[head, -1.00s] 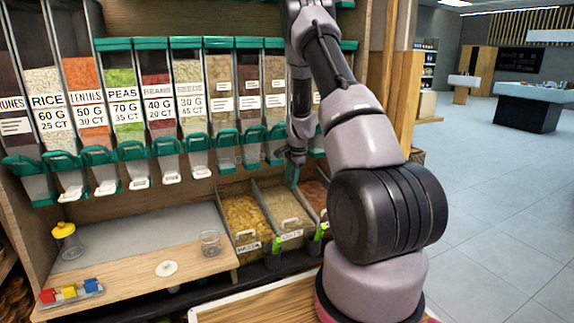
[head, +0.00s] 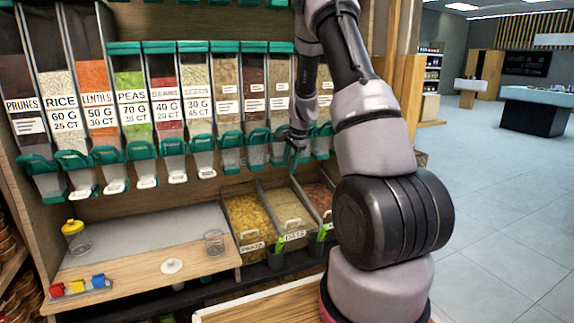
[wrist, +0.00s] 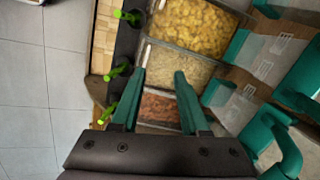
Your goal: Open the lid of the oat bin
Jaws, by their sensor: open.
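The oat bin (head: 290,208) is the middle of three clear-topped bins in the lower rack, with an OATS label (head: 295,236) on its front. A clear lid with a pale handle (head: 292,222) covers it, and the lid looks closed. In the wrist view the oat bin (wrist: 178,68) lies ahead of my fingertips. The exact gap between fingertips and lid cannot be told.
A pasta bin (head: 248,215) stands left of the oats and a reddish-brown bin (head: 318,197) right. Green-handled scoops (wrist: 118,70) stick out along the bin fronts. Dispenser spouts (head: 230,150) overhang the bins behind. A glass cup (head: 214,243) stands on the wooden counter (head: 140,272).

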